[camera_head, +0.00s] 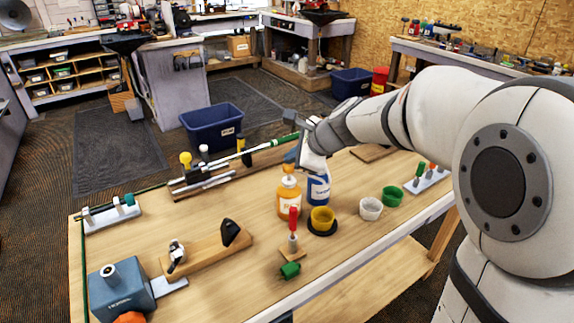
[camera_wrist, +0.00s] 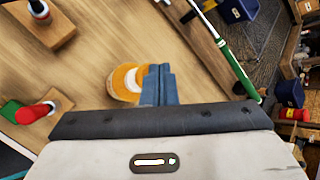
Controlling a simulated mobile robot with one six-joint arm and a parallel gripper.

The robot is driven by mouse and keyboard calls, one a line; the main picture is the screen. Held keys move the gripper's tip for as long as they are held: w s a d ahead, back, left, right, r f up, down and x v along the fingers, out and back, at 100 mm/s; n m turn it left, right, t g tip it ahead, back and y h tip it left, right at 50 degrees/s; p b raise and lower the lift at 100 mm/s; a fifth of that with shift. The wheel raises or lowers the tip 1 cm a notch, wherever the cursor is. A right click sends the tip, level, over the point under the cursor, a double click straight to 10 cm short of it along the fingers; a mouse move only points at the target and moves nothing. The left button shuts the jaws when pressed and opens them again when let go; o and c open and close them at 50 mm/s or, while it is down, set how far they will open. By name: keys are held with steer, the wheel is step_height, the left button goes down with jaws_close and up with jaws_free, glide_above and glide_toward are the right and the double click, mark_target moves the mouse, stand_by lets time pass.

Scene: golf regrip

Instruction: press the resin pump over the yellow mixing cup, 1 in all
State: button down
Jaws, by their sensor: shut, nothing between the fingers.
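An orange bottle (camera_head: 289,199) with a pale pump top stands on the bench, and it also shows in the wrist view (camera_wrist: 122,84). A blue bottle (camera_head: 319,190) stands just right of it, its top hidden behind my gripper. The labels are too small to read. The yellow mixing cup (camera_head: 322,216) sits on a dark round base in front of the bottles. My gripper (camera_head: 291,155) is shut and empty, above the orange bottle's top. In the wrist view its closed fingers (camera_wrist: 158,83) overlap the orange bottle's edge; whether they touch the pump cannot be told.
A white cup (camera_head: 370,209) and a green cup (camera_head: 392,196) stand to the right. A red-handled tool (camera_head: 293,226) and a green piece (camera_head: 290,270) are in front. A golf club with a green grip (camera_head: 284,140) lies behind. The bench's front left is occupied by a blue-grey device (camera_head: 122,287).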

steer(key=shift+f+b, duration=0.5)
steer(key=shift+f, duration=0.2)
stand_by(0.3)
steer(key=shift+r, duration=0.1)
steer(key=shift+r+p, duration=1.25)
steer(key=shift+r, duration=0.05)
step_height(320, 180, up, 5)
steer(key=p, duration=0.4)
steer(key=shift+r, duration=0.1)
stand_by(0.4)
